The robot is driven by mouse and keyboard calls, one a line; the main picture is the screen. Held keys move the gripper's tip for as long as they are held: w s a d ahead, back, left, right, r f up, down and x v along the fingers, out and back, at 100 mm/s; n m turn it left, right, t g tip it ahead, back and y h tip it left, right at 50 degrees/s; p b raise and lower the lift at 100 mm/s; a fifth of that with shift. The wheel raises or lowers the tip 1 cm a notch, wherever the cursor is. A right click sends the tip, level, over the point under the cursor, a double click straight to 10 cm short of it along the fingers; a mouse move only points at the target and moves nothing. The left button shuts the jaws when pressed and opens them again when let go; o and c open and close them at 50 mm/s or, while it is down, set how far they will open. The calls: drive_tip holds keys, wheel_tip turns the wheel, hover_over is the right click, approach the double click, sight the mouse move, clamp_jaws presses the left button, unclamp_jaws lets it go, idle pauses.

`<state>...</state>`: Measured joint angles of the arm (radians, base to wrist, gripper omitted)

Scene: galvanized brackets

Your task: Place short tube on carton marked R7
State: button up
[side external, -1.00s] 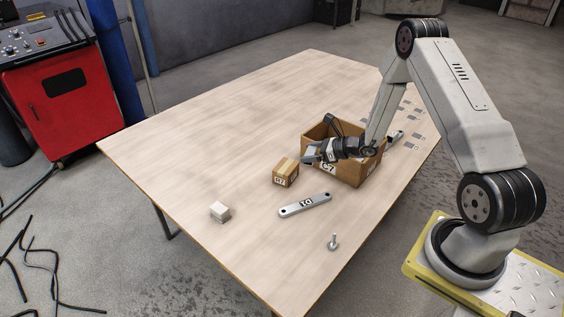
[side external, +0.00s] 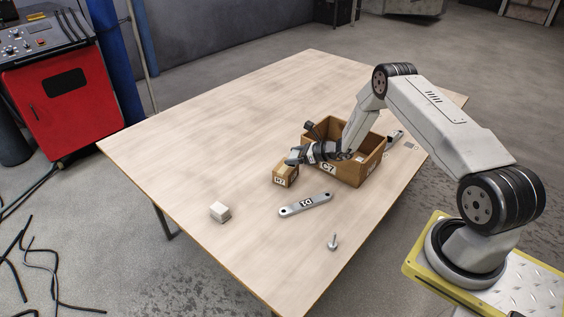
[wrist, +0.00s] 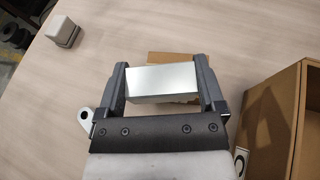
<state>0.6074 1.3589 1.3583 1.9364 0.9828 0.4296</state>
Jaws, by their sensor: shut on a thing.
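My gripper (wrist: 163,85) is shut on the short tube (wrist: 162,84), a silver, square-sided piece lying across between the two fingers in the wrist view. In the side view my gripper (side external: 296,156) is at the small brown carton (side external: 285,176), over its top. The carton's label is small; its first letter is hard to read, followed by a 7. In the wrist view a tan strip of the carton (wrist: 172,57) shows behind the tube, the rest hidden. I cannot tell whether the tube touches the carton.
A larger open box marked C7 (side external: 372,168) stands close behind, under my arm. A flat grey link bar (side external: 291,211) lies in front of the carton. A bolt (side external: 333,242) stands near the front edge, and a pale block (side external: 220,212) sits to the left. The table's left side is clear.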

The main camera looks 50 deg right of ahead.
sight(292, 170)
drive_tip(key=shift+w+f, duration=0.15)
drive_tip(key=shift+f, duration=0.05)
drive_tip(key=shift+w+d+f, duration=0.1)
drive_tip(key=shift+w+f, duration=0.1)
drive_tip(key=shift+f, duration=1.55)
drive_tip(key=o, duration=1)
drive_tip(key=shift+f, duration=0.15)
